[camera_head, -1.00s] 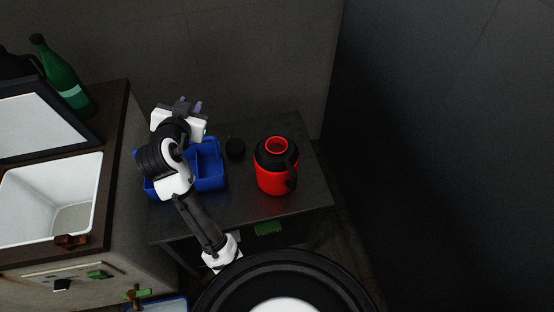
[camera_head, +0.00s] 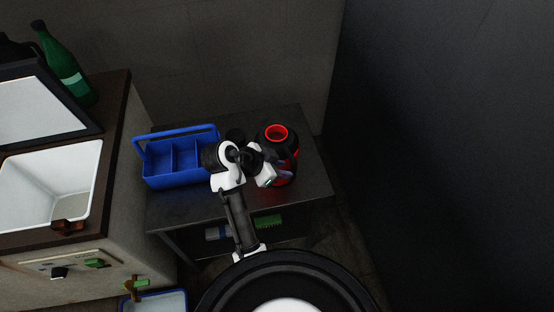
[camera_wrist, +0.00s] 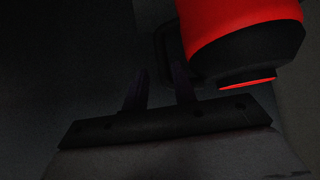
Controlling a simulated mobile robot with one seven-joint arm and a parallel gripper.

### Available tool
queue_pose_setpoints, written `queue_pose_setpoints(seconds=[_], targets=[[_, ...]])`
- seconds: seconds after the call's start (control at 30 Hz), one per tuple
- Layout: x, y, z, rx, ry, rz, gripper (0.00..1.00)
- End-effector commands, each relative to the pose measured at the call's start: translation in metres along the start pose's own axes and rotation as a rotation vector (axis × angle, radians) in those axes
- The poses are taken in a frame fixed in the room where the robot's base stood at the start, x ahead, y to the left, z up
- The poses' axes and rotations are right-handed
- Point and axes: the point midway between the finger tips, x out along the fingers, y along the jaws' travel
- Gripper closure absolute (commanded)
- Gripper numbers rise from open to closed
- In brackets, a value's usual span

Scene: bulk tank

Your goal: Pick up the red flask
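The red flask (camera_head: 291,152), with a black collar and a red-ringed top, stands upright on the dark table. In the head view my gripper (camera_head: 285,173) is at its front left side and hides part of its body. In the wrist view the red flask (camera_wrist: 235,15) fills the upper right, with its top pointing down in the picture. A dark part, likely its handle, shows at its left. My gripper's two fingers (camera_wrist: 158,88) are apart with nothing between them. I cannot tell whether they touch the flask.
A blue divided caddy with a handle (camera_head: 174,179) stands on the table (camera_head: 178,208), left of the flask. A counter with a white sink (camera_head: 50,190) is left; a dark wall (camera_head: 440,150) is right.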

Motion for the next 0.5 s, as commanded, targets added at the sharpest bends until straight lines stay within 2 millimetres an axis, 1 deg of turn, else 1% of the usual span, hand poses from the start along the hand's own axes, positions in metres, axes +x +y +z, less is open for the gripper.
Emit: queue_pose_setpoints(seconds=[0.1, 0.27, 0.37, 0.5], targets=[[0.015, 0.000, -0.002, -0.001, -0.001, 0.002, 0.73], [0.025, 0.000, -0.002, -0.001, 0.000, 0.000, 0.73], [0.034, -0.001, -0.005, -0.002, -0.001, 0.002, 0.73], [0.056, -0.003, -0.007, -0.002, -0.002, 0.003, 0.73]])
